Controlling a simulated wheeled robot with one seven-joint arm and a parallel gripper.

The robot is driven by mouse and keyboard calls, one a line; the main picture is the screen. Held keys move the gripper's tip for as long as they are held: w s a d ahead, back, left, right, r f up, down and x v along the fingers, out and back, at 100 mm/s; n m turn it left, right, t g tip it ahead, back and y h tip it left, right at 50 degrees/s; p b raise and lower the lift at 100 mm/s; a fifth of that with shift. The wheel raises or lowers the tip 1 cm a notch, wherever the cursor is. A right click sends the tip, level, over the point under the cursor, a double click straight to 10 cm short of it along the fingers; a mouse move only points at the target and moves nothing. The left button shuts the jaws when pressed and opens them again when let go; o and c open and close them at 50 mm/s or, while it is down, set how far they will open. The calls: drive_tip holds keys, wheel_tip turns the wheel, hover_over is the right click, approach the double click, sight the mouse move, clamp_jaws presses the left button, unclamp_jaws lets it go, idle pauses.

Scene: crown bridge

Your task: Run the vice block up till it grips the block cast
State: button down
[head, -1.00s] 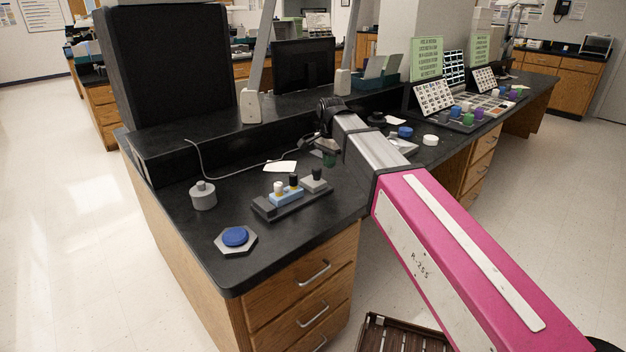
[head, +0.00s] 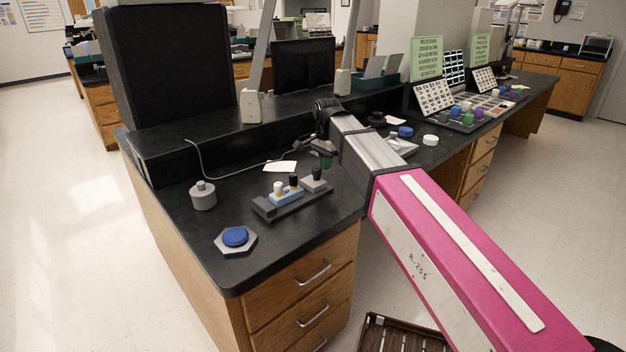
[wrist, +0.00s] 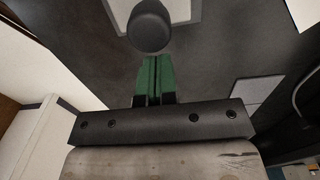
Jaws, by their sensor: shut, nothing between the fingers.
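The vice is a dark grey rail (head: 268,213) on the near bench. The light blue block cast (head: 287,200) sits on it, with a white peg and a black peg on top, each with a yellow band. The grey vice block (head: 313,186) with a black knob (head: 317,173) stands on the rail to the right of the cast. I cannot tell whether they touch. My gripper (head: 327,161) has green fingers, shut and empty, just behind and right of the knob. In the wrist view the fingers (wrist: 155,80) point toward the round black knob (wrist: 150,28); contact is unclear.
A blue disc (head: 235,236) on a hexagonal base and a grey lidded pot (head: 203,196) stand left on the bench. A cable and a white paper (head: 280,167) lie behind the vice. A raised shelf (head: 240,125) runs along the back.

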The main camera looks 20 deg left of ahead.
sight(319, 167)
drive_tip(key=shift+s+a, duration=0.35)
drive_tip(key=shift+s, duration=0.35)
drive_tip(key=shift+s+a, duration=0.35)
drive_tip(key=shift+s, duration=0.3)
drive_tip(key=shift+s+a, duration=0.35)
drive_tip(key=shift+s, duration=0.35)
drive_tip(key=shift+w+d, duration=0.35)
drive_tip(key=shift+w, duration=0.35)
drive_tip(key=shift+r, duration=3.5)
